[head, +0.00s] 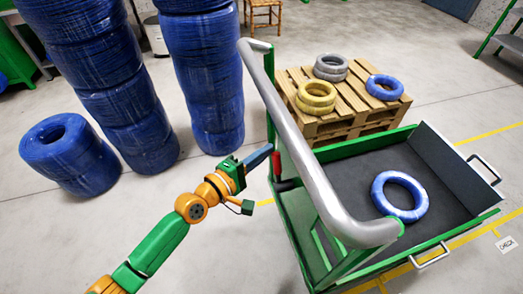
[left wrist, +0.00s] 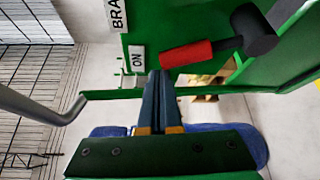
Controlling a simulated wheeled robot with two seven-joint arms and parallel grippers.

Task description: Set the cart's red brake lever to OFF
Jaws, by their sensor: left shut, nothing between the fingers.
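The red brake lever (head: 276,166) is on the near left side of the green cart (head: 296,232). In the left wrist view its red grip (left wrist: 187,53) runs from a black pivot (left wrist: 255,30) toward a white ON label (left wrist: 137,59). A partly cut-off label starting "BRA" (left wrist: 115,15) is above that. No OFF label shows. My left gripper (head: 268,148) is beside the lever, fingers together and empty. In the left wrist view its fingertips (left wrist: 160,75) appear just below the grip's free end; contact cannot be told. My right gripper is out of view.
The cart's grey push bar (head: 305,160) rises right of my left gripper. A blue cable coil (head: 399,195) lies in the cart bed. A wooden pallet (head: 345,118) with several coils stands behind it. Tall blue coil stacks (head: 208,80) stand at left. Floor between is clear.

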